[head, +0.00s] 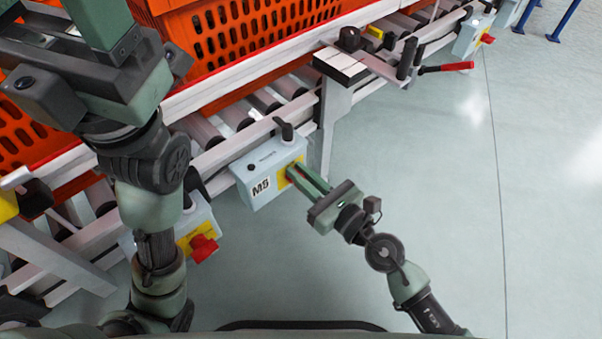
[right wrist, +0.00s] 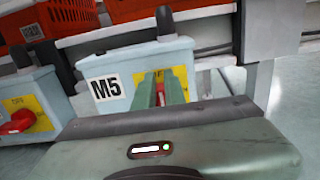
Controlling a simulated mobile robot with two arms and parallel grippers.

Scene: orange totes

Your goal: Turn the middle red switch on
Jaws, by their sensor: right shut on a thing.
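The middle red switch (right wrist: 160,98) is on the yellow plate of the grey-blue box marked M5 (head: 262,172). In the head view the fingers hide it; in the right wrist view a little red shows between them. My right gripper (head: 293,172) is at this plate, shut on the switch, with its fingers (right wrist: 162,88) pointing into the box front. I cannot tell the switch's angle. My left gripper (head: 50,22) is at the upper left of the head view, cut by the frame edge, its green fingers spread apart over the totes.
Another box with a red switch (head: 203,247) hangs at lower left, and a third (head: 486,38) at top right. Orange totes (head: 240,45) stand on the roller conveyor (head: 200,130). A red-handled lever (head: 445,68) sticks out on the right. The floor at right is clear.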

